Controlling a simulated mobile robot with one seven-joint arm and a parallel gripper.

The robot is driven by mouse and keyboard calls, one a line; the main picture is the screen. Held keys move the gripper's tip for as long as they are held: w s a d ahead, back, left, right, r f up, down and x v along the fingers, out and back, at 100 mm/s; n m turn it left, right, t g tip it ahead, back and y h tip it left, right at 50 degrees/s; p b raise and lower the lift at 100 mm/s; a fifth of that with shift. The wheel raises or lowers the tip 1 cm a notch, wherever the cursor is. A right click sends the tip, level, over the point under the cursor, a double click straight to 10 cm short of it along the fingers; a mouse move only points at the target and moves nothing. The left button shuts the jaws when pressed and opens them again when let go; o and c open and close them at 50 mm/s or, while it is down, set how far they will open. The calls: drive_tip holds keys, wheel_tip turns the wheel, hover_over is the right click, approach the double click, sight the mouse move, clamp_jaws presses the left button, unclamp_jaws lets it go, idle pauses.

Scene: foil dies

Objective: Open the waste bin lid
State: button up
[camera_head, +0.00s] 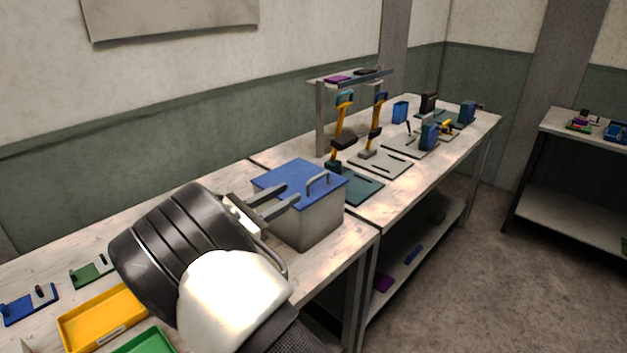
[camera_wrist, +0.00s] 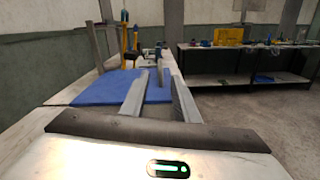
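The waste bin (camera_head: 316,224) is a grey box with a flat blue lid (camera_head: 290,182) on the long workbench. Nothing is seen held. I cannot tell whether a finger touches the lid.
A yellow tray (camera_head: 101,318) and a green tray (camera_head: 146,342) lie at the bench's near left. Another table (camera_head: 584,130) stands at the right. The floor (camera_head: 455,290) between is clear.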

sight(314, 178)
drive_tip(key=x, duration=1)
drive_tip(key=shift+w+d, duration=0.2)
drive_tip(key=shift+d, duration=0.05)
clamp_jaws()
